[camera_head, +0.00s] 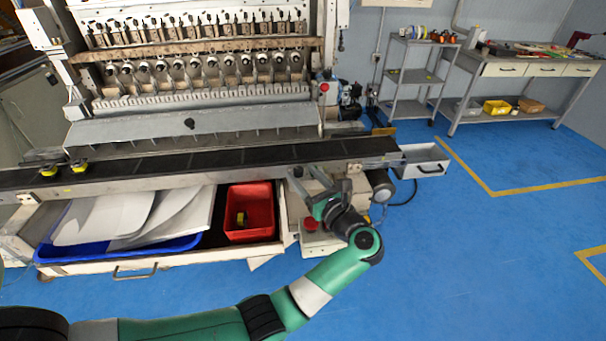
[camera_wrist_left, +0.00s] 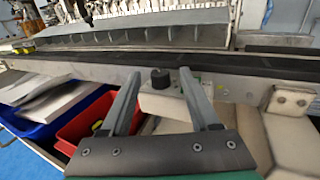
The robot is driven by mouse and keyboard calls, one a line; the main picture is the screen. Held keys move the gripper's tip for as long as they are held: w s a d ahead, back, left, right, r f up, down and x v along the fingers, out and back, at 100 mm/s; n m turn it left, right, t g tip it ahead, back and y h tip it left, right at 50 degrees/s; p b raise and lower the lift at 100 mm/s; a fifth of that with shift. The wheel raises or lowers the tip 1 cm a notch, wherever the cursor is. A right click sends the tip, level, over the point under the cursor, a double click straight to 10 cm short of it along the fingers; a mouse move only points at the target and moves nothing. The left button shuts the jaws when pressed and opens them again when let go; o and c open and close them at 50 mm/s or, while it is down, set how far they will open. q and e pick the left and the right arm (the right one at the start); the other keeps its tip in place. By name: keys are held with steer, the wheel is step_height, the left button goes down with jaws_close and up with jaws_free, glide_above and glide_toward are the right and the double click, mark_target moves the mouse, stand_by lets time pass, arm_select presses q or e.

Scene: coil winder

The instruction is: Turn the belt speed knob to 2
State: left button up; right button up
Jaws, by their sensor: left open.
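The black knob (camera_wrist_left: 160,77) stands on a pale box at the belt's front side in the left wrist view. I cannot read any scale or number on it. My left gripper (camera_head: 304,175) is open and reaches to the control area below the conveyor belt's right part. In the left wrist view its two fingers (camera_wrist_left: 160,74) point toward the knob, which appears between their tips. I cannot tell whether they touch it. In the head view the gripper hides the knob's surroundings. My right gripper is not in view.
The dark conveyor belt (camera_head: 230,159) runs across, with yellow-black parts (camera_head: 77,166) at its left. Below, a drawer holds a blue tray (camera_head: 62,249) with pale sheets and a red bin (camera_head: 262,198). A red button (camera_head: 310,225) sits beneath my gripper. The blue floor at right is clear.

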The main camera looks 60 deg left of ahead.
arm_select(q)
steer(key=d+p, duration=0.1)
steer(key=d, duration=1)
steer(key=shift+w, duration=0.45)
